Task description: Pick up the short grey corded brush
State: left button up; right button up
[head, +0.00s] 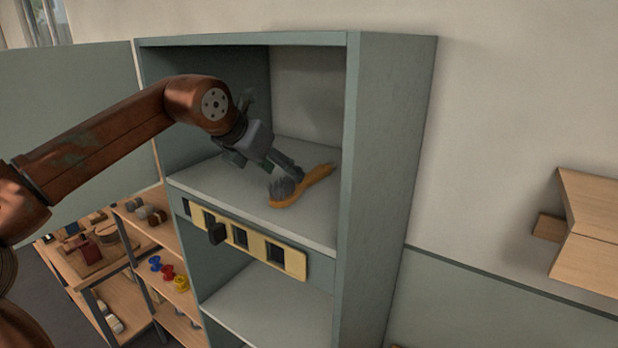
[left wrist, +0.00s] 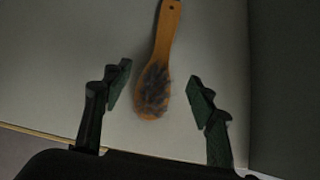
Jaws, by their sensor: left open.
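A short brush with a yellow-orange wooden handle (head: 315,176) and grey bristles (head: 283,188) lies on the upper shelf of the grey-green cabinet, bristles up. I cannot make out a cord on it. In the left wrist view the brush (left wrist: 155,88) has its bristle head near the space between my fingers and its handle pointing away. My left gripper (head: 281,170) is open and just above the bristle end; in the left wrist view its fingers (left wrist: 160,95) stand apart on either side of the head, with gaps. My right gripper is not in view.
The cabinet's right side wall (head: 385,150) stands close beyond the handle. A yellow slotted strip (head: 271,252) with a dark block runs along the shelf's front edge. Lower left are wooden shelves (head: 150,235) with spools and small items. The rest of the upper shelf is clear.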

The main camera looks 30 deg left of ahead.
aim_at(289, 179)
pick_arm(q)
jog(key=shift+w+d+f, duration=0.1)
jog(key=shift+w+f, duration=0.05)
jog(key=p+x, duration=0.1)
jog(key=x, duration=0.1)
jog(key=shift+w+d+f, duration=0.1)
jog(key=shift+w+f, duration=0.1)
jog(key=shift+w, duration=0.2)
jog(key=p+x, duration=0.2)
jog(key=x, duration=0.2)
jog(key=shift+w, duration=0.1)
jog(key=shift+w+f, duration=0.15)
jog(key=shift+w, duration=0.1)
jog(key=shift+s, duration=0.1)
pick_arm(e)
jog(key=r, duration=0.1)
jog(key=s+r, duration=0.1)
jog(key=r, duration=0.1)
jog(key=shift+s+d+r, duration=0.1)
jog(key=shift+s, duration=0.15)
pick_arm(q)
jog(key=shift+c, duration=0.5)
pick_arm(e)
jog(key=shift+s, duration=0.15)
pick_arm(q)
jog(key=shift+s, duration=0.1)
jog(key=shift+c, duration=0.7)
jog(key=c, duration=1.1)
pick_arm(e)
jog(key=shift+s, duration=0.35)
